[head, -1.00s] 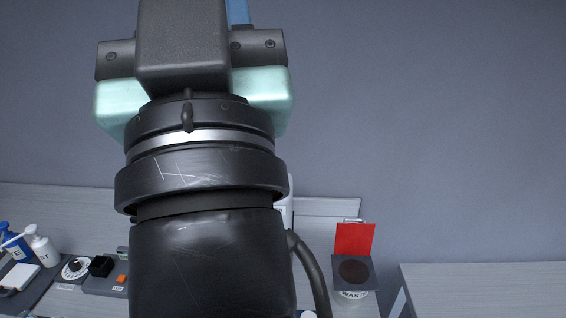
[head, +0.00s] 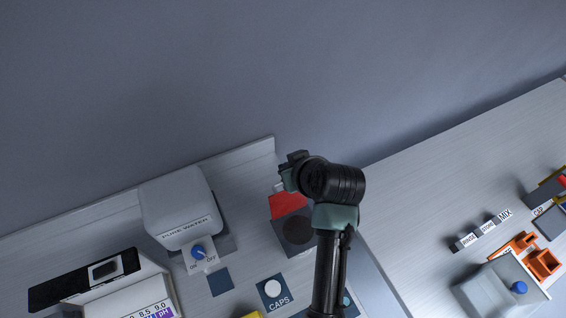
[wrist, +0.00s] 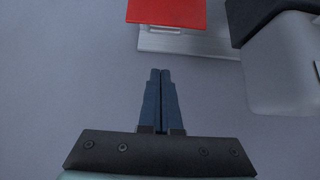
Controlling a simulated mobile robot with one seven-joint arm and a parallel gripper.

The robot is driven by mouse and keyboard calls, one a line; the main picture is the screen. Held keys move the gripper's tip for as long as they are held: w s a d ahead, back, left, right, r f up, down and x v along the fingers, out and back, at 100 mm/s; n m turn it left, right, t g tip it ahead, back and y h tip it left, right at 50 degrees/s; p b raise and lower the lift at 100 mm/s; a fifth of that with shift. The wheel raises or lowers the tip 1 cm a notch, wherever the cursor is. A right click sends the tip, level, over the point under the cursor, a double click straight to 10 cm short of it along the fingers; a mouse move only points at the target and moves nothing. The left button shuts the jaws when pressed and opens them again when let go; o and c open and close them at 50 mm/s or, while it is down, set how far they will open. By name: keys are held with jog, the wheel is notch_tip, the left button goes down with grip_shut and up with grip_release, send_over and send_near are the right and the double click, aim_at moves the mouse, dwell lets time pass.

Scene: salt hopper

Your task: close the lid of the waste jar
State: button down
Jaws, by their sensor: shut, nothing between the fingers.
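The waste jar (head: 297,232) stands near the back of the bench in the head view, showing a dark square top with a round black opening. Its red lid (head: 287,203) is raised at the back of the opening; the jar is open. The red lid also shows at the top edge of the wrist view (wrist: 167,12). My gripper (wrist: 160,72) is shut and empty, its blue fingers together and pointing toward the lid in the picture, apart from it. In the head view my wrist is just behind and above the lid, and the fingertips are hard to make out.
Left of the jar stand a pure water tank (head: 178,207) with a blue knob and a caps holder (head: 273,291). A second bench (head: 420,175) with orange parts lies to the right. The grey wall runs behind. A pale container (wrist: 285,65) is at right in the wrist view.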

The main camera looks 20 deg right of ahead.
aim_at(286, 197)
jog(key=shift+w+f+p, duration=0.3)
jog(key=shift+f+p, duration=0.6)
jog(key=shift+f, duration=0.25)
jog(key=shift+w+f+p, duration=0.35)
jog(key=shift+f+p, duration=0.6)
jog(key=shift+f, duration=0.15)
jog(key=shift+w+f+p, duration=0.3)
jog(key=shift+f+p, duration=0.6)
jog(key=shift+f, duration=0.25)
jog(key=shift+f+b, duration=0.1)
jog(key=shift+b, duration=0.25)
